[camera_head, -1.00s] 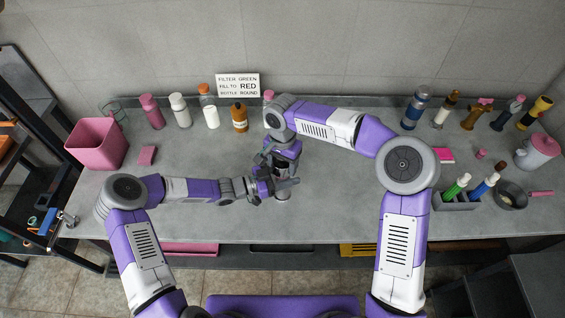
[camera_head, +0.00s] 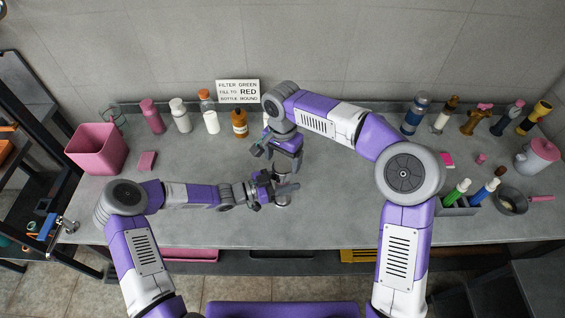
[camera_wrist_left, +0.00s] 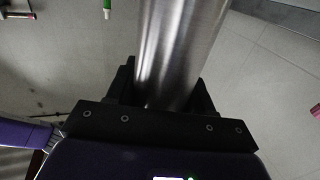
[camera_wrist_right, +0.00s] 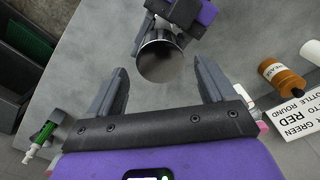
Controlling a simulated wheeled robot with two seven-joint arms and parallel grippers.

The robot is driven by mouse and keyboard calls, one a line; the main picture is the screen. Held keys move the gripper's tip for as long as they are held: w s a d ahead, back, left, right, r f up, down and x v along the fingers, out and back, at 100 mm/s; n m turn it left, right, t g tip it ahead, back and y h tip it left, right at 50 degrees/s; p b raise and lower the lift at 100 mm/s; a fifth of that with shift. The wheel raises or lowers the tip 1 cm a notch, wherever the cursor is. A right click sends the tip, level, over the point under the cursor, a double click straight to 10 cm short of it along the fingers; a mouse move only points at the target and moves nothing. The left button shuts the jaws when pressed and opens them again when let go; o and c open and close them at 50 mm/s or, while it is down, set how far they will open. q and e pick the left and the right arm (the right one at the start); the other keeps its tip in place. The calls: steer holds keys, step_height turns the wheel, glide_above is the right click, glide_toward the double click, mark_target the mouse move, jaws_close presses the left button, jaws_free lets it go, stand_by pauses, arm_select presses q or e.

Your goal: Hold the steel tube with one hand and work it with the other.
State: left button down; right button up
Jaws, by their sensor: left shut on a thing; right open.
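In the left wrist view the tube (camera_wrist_left: 180,45) is a smooth, shiny cylinder between the dark jaws. My right gripper (camera_head: 274,156) is behind and above the tube, apart from it. In the right wrist view its two fingers are wide open and empty, and the tube's round end (camera_wrist_right: 160,60) shows just beyond and between the fingertips. The tube's lower part is hidden in the head view.
A sign (camera_head: 239,91) and several bottles, including an amber bottle (camera_head: 240,123), line the back. A pink bin (camera_head: 97,150) stands at left. A grey holder (camera_head: 459,207) with markers, a pan (camera_head: 510,200) and a pink-lidded jug (camera_head: 538,156) stand at right. The bench front is clear.

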mark_target(282, 166)
step_height(282, 166, up, 2)
steer(key=m, duration=0.2)
steer(key=shift+r+m, duration=0.2)
steer(key=shift+m, duration=0.1)
step_height(282, 166, down, 8)
steer(key=shift+r, duration=0.15)
steer(key=c, duration=1.1)
steer(key=shift+o, duration=0.2)
steer(key=shift+n, duration=1.7)
steer(key=o, duration=1.2)
